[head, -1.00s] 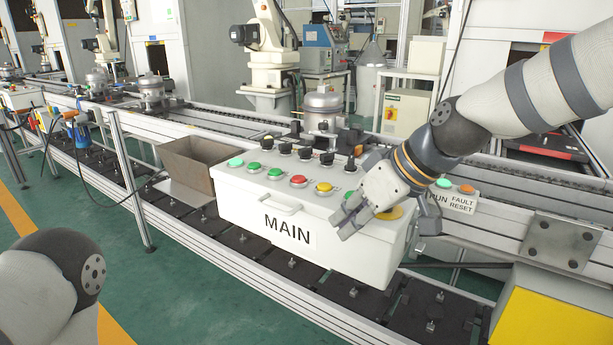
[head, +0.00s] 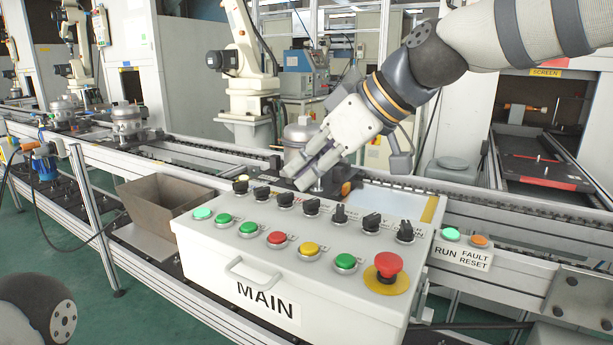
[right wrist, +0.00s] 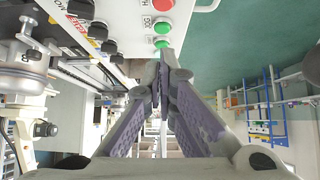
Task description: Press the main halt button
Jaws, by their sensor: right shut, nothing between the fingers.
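A red mushroom button (head: 388,265) on a yellow round plate stands at the right front corner of the white control box (head: 215,262) marked MAIN. It stands upright and nothing covers it. A smaller flat red button (head: 277,239) sits further left in the front row. My right gripper (head: 304,176) is shut and empty, above and behind the box's back row of switches, up and left of the mushroom button. In the right wrist view its closed fingers (right wrist: 163,62) point toward green buttons (right wrist: 161,26). My left gripper is out of view.
Black rotary switches (head: 312,207) line the back of the box, and a handle (head: 252,275) is on its front. An open metal bin (head: 165,200) stands at its left. RUN and FAULT RESET buttons (head: 452,234) are on the rail at right.

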